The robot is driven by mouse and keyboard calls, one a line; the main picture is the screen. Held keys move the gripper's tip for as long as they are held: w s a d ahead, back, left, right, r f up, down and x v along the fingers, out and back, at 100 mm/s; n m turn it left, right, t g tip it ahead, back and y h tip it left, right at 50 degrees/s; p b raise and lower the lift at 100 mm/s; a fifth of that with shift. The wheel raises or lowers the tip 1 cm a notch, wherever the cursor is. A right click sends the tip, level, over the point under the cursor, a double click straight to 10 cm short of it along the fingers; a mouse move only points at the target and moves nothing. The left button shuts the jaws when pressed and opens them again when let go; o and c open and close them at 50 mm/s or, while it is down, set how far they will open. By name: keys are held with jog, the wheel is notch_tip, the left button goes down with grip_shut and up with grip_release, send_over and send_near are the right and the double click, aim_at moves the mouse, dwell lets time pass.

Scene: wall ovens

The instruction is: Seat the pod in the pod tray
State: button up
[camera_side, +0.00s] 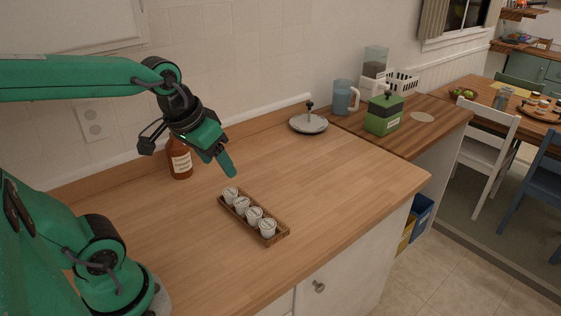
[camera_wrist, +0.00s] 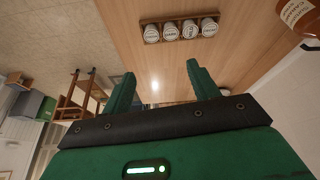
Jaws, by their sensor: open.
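A brown wooden pod tray (camera_side: 243,223) lies on the counter with several white, labelled pods in a row along it. The pod at its far left end (camera_side: 230,195) and the one at its near right end (camera_side: 267,227) look alike, and I cannot tell which one the task means. The tray (camera_wrist: 146,36) and its pods also show at the top of the wrist view. My gripper (camera_side: 228,168) hangs above the counter just behind the tray's left end, apart from it. In the wrist view my gripper (camera_wrist: 160,74) has its fingers spread with nothing between them.
A brown labelled bottle (camera_side: 181,162) stands behind my gripper near the wall. A grey round plate with a knob (camera_side: 309,123) sits at the back. A blue pitcher (camera_side: 345,98) and a green box (camera_side: 384,115) stand farther right. The counter right of the tray is clear.

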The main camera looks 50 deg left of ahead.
jog(key=shift+s+d+m+t, duration=0.25)
jog(key=shift+s+d+m, duration=0.25)
jog(key=shift+s, duration=0.3)
jog(key=shift+s+d+m+t, duration=0.25)
jog(key=shift+s+d+m, duration=0.15)
jog(key=shift+s+d, duration=0.3)
jog(key=shift+a, duration=0.1)
